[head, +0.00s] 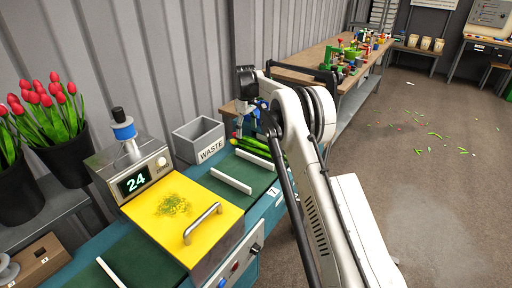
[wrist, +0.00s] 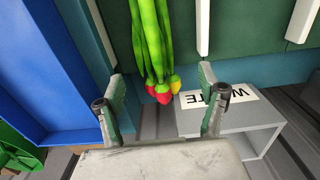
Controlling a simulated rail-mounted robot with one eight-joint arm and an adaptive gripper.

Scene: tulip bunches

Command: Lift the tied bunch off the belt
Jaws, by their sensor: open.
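The tulip bunch shows in the wrist view (wrist: 153,45) as long green stems with red and yellow-tinged heads near the middle. It also shows in the head view as green stems (head: 254,149) lying on the green belt (head: 243,172), partly hidden behind my arm. The tie on the bunch cannot be made out. My gripper (wrist: 160,88) is open, its two fingers apart on either side of the picture, with the flower heads seen between them. I see no contact. In the head view my arm hides most of the gripper.
The grey waste bin (head: 198,139) stands close beside the belt; it also shows in the wrist view (wrist: 232,118). White dividers (head: 230,181) cross the belt. A yellow-topped machine (head: 182,210) stands nearer. Tulip buckets (head: 67,158) stand left. A blue panel (wrist: 50,80) flanks the wrist view.

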